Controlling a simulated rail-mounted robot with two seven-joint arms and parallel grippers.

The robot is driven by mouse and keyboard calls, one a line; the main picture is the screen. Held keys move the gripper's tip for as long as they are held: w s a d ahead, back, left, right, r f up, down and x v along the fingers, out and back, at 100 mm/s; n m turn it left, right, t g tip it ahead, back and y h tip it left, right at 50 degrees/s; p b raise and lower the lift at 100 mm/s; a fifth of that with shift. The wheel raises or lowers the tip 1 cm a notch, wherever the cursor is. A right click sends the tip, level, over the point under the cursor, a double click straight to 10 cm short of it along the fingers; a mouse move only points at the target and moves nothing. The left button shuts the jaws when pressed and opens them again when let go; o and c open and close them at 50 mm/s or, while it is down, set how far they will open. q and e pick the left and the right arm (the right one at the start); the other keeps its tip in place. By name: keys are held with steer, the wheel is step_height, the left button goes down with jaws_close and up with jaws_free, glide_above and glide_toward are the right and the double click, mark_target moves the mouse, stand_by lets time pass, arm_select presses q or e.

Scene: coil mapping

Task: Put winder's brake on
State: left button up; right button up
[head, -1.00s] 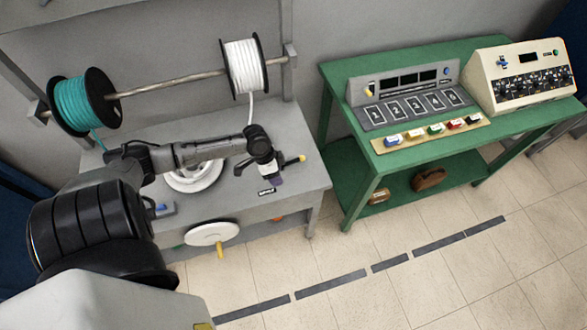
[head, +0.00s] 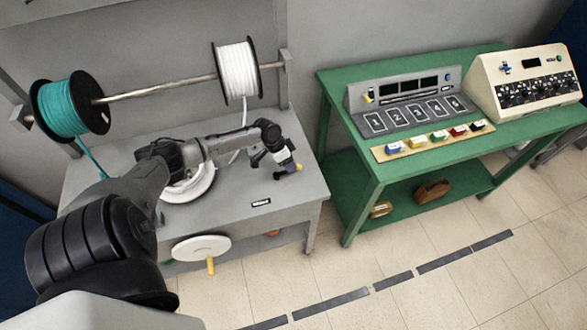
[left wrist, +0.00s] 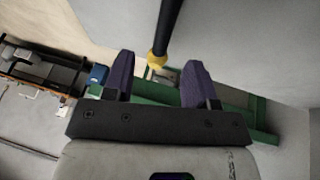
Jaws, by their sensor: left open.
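The winder is a grey bench with a round white former (head: 203,190) on top and a white crank disc (head: 195,249) with a yellow handle on its front. The brake lever, a black rod (left wrist: 167,25) with a yellow tip (left wrist: 157,59), shows in the left wrist view; its tip lies between the fingers or just beyond them. In the head view, the yellow tip (head: 299,167) shows beside my left gripper (head: 288,171), which largely hides the rod. My left gripper is open, its purple fingers apart on either side of the tip. My right gripper is not in view.
Teal (head: 62,110) and white (head: 236,70) wire spools hang on a rod above. A green table (head: 370,165) with control boxes stands to the right. The floor in front is clear.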

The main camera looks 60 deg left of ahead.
arm_select(q)
steer(key=shift+x, duration=2)
jaws_close()
